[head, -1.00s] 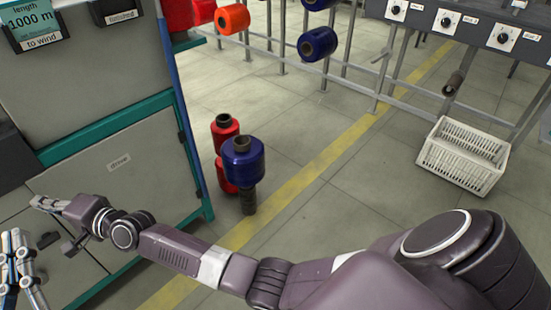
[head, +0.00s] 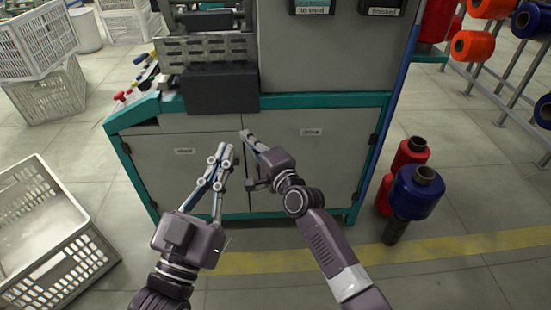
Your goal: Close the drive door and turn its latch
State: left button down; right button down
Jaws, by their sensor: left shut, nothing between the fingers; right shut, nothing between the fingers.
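The drive door (head: 325,160) is the grey right-hand panel low on the machine, with a small label that reads "drive". It looks flush with the teal frame, though its left edge is partly hidden by my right gripper. I cannot make out its latch in the head view. My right gripper (head: 245,136) is shut and empty, in front of the door's upper left part; I cannot tell whether it touches. My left gripper (head: 222,150) is shut and empty, to the left of the right one, in front of the neighbouring grey panel (head: 175,172).
White crates (head: 45,250) stand on the floor at left. Red bobbins (head: 408,152) and a blue bobbin (head: 418,190) stand on the floor right of the machine. A rack with orange bobbins (head: 475,45) is at the upper right. Floor between the crate and machine is clear.

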jog(key=v, duration=1)
jog(key=shift+d, duration=0.15)
